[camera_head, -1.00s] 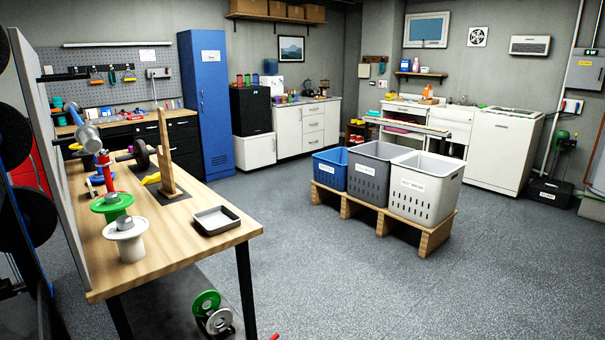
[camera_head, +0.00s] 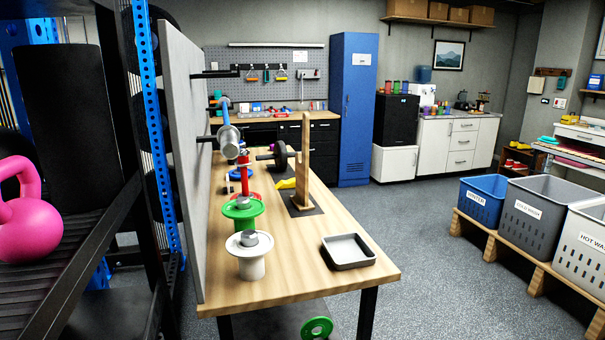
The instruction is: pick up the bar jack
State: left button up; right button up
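Neither gripper is in view. I cannot tell for sure which thing is the bar jack. On the wooden workbench (camera_head: 372,262) a tall wooden post (camera_head: 305,165) stands upright on a dark mat. A small yellow piece (camera_head: 286,184) lies at its left, partly hidden by the post. Left of these stands a red upright piece (camera_head: 243,172), its lower part partly hidden behind a green flanged spool (camera_head: 243,212). A white flanged spool (camera_head: 249,256) stands nearest. A dumbbell-like bar with a dark disc (camera_head: 281,157) lies behind the post.
A grey tray (camera_head: 348,252) sits near the bench's front right corner. A grey panel (camera_head: 183,150) edges the bench's left side, with a silver piece (camera_head: 228,138) beside it. A rack with a pink kettlebell (camera_head: 32,222) stands at left. Bins (camera_head: 484,200) stand right; the floor between is clear.

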aim_at(301, 200)
jog(key=l+u, duration=0.1)
jog(key=u, duration=0.6)
jog(key=i+l+u, duration=0.15)
jog(key=l+u, duration=0.25)
jog(key=l, duration=0.2)
jog(key=i+l+u, duration=0.1)
jog(key=l+u, duration=0.3)
jog(key=l, duration=0.15)
jog(key=l+u, duration=0.4)
jog(key=l, duration=0.2)
